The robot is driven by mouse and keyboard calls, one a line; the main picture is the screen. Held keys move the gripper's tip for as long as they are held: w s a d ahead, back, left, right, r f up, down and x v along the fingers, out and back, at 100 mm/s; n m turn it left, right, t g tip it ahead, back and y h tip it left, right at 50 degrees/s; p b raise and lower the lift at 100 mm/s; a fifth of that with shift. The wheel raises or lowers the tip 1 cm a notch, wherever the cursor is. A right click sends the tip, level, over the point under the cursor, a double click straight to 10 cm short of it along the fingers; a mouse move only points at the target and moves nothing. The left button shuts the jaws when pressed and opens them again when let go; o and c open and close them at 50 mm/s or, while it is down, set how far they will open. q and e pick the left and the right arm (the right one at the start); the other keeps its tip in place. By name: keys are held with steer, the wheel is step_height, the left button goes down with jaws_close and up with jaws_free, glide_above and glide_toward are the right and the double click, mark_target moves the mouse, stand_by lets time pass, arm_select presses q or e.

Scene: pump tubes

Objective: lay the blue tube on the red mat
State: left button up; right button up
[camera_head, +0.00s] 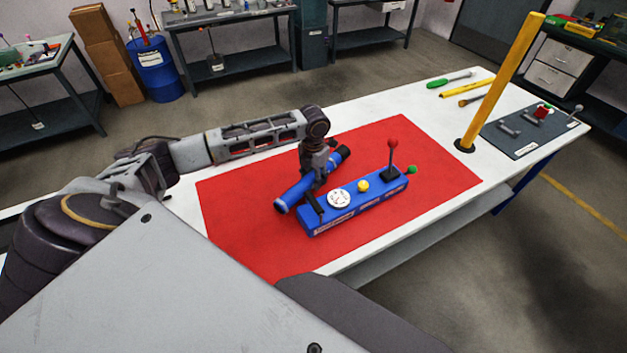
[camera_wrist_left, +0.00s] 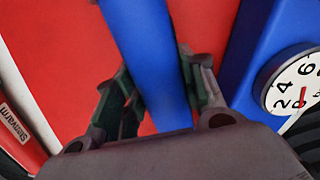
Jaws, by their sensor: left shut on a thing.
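The blue tube (camera_head: 295,193) has dark and pale end parts and slants over the red mat (camera_head: 240,210), which covers the middle of the white table. My left gripper (camera_head: 318,180) is shut on the tube near its middle. In the left wrist view the tube (camera_wrist_left: 148,55) runs between the two fingers (camera_wrist_left: 160,95), with the mat (camera_wrist_left: 60,60) behind. I cannot tell whether the tube touches the mat or hangs just above it. My right gripper is not in view.
A blue pump box (camera_head: 355,208) with a white dial, a yellow knob and a red-topped lever stands on the mat, close beside the tube. A yellow post (camera_head: 500,80) rises at the right. Several tools (camera_head: 465,88) lie at the back. The mat's left part is clear.

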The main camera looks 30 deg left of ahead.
arm_select(q)
steer(key=shift+f, duration=0.8)
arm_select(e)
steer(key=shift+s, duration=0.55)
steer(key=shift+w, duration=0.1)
arm_select(q)
steer(key=o, duration=0.9)
steer(key=shift+f, duration=0.1)
steer(key=shift+c, duration=0.2)
steer(key=o, duration=0.4)
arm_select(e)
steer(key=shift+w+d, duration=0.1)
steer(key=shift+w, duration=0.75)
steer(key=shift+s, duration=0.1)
